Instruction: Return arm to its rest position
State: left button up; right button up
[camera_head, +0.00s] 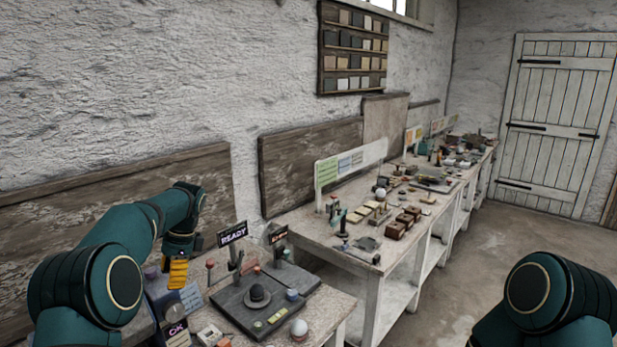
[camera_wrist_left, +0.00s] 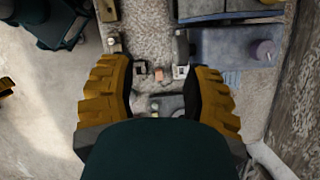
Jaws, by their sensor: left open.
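My left arm (camera_head: 165,220) reaches in from the left in the head view, dark green, bent at the elbow with the forearm hanging down. My left gripper (camera_head: 177,272), with ridged yellow fingers, points down above the near left bench. In the left wrist view the left gripper (camera_wrist_left: 158,95) has its two fingers wide apart, with nothing held between them. Below it are small parts and a pinkish block (camera_wrist_left: 158,74) on the bench. Part of my right arm (camera_head: 548,300) shows at lower right in the head view; its gripper is outside that view.
The near bench holds a dark tray (camera_head: 240,313) with a black domed piece (camera_head: 257,296), a READY sign (camera_head: 232,234) and a white sphere (camera_head: 299,328). A long cluttered bench (camera_head: 330,236) runs along the wall. The floor (camera_head: 470,262) at right is clear.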

pick_arm(q)
jog(key=s+d+f+n+t+h, duration=0.1)
jog(key=s+d+f+n+h, duration=0.2)
jog(key=f, duration=0.5)
jog(key=s+d+f, duration=0.2)
jog(key=d+f, duration=0.4)
jog(key=f, duration=0.2)
jog(key=s+d+f+n+t+h, duration=0.1)
jog(key=s+d+f+n+h, duration=0.2)
jog(key=f, duration=0.5)
jog(key=s+d+f+n+t+h, duration=0.1)
jog(key=s+d+f+n, duration=0.3)
jog(key=s, duration=0.6)
jog(key=s+d+f+n+t, duration=0.1)
jog(key=s+d+n, duration=0.3)
jog(key=s, duration=0.6)
notch_tip(320, 180, down, 13)
jog(key=d+m+b, duration=0.1)
jog(key=b, duration=1)
jog(key=shift+d+r, duration=0.2)
jog(key=shift+d, duration=0.15)
pick_arm(e)
notch_tip(320, 180, down, 13)
jog(key=shift+a+r, duration=0.2)
jog(key=shift+a, duration=0.25)
